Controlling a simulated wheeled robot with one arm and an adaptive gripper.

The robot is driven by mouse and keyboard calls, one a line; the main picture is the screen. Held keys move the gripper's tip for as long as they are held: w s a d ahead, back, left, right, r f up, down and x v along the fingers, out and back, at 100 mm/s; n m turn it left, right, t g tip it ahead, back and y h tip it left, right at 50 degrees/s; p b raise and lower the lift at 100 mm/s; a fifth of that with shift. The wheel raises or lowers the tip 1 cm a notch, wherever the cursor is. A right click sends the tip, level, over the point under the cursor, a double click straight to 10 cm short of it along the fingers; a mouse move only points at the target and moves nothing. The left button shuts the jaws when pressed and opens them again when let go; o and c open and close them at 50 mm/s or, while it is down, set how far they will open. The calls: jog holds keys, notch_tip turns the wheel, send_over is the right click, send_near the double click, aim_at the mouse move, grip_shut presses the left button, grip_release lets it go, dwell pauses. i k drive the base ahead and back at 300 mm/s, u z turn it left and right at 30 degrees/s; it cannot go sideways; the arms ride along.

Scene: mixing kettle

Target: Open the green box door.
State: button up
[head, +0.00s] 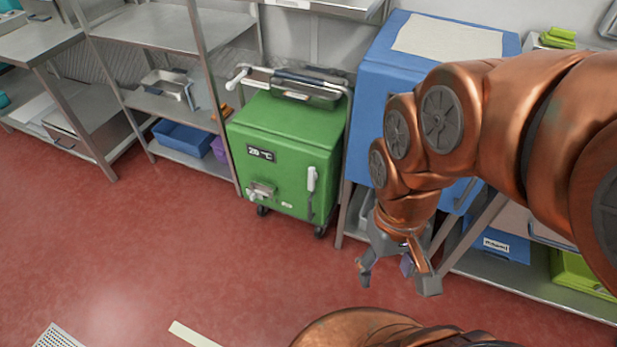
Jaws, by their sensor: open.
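The green box (283,143) stands on small casters at the middle back, its front facing me. Its door looks shut. A white upright handle (311,180) sits on the right side of the front, with a dark part below it. My gripper (391,279) is open and empty. It points down, in the picture to the right of and below the box, apart from the handle. My copper arm comes in from the right.
A steel shelf rack (165,98) stands close to the left of the box. A large blue box (381,62) is to its right, above a low shelf (540,290) with bins. The red floor (190,240) in front is mostly clear.

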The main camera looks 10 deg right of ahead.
aim_at(276, 168)
jog(key=z, duration=0.1)
jog(key=k, duration=1)
jog(key=u, duration=1.2)
jog(key=i, duration=1.3)
jog(key=z, duration=0.45)
